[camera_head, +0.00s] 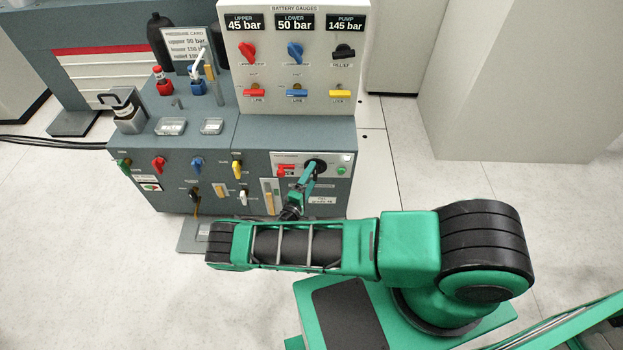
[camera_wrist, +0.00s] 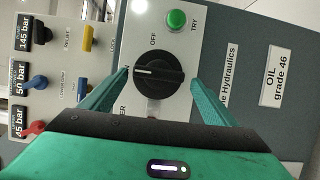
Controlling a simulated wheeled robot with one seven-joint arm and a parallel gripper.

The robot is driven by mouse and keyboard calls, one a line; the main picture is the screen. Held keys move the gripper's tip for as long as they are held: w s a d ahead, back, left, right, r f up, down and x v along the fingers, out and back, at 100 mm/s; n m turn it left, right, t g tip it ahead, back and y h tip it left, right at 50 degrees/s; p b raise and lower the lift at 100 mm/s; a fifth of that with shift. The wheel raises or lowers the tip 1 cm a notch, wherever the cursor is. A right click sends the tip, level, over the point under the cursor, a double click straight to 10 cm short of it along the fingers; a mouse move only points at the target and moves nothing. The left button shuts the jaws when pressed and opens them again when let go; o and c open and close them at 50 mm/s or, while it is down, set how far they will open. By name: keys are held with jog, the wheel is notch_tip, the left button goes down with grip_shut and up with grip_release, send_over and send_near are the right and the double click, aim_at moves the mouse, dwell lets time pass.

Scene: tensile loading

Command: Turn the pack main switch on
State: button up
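The pack main switch is a round black rotary knob (camera_wrist: 160,72) on the light panel, below the OFF label in the wrist view. Its white pointer line points to the left in that view. The marking on that left side is partly hidden by a finger. My gripper (camera_wrist: 160,80) is open, with one green finger on each side of the knob. Small gaps show between the fingers and the knob, though depth is hard to judge. In the head view the knob (camera_head: 313,166) is partly covered by my gripper (camera_head: 311,172).
A green TRY button (camera_wrist: 176,20) sits beside the knob, and a red part (camera_head: 286,170) is to its left in the head view. The gauge panel (camera_head: 350,12) rises above. Several coloured valve handles line the cabinet front (camera_head: 215,165). Open floor (camera_head: 150,290) lies at left.

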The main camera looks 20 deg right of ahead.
jog(key=v, duration=1)
jog(key=shift+s+a, duration=0.25)
jog(key=shift+a, duration=0.05)
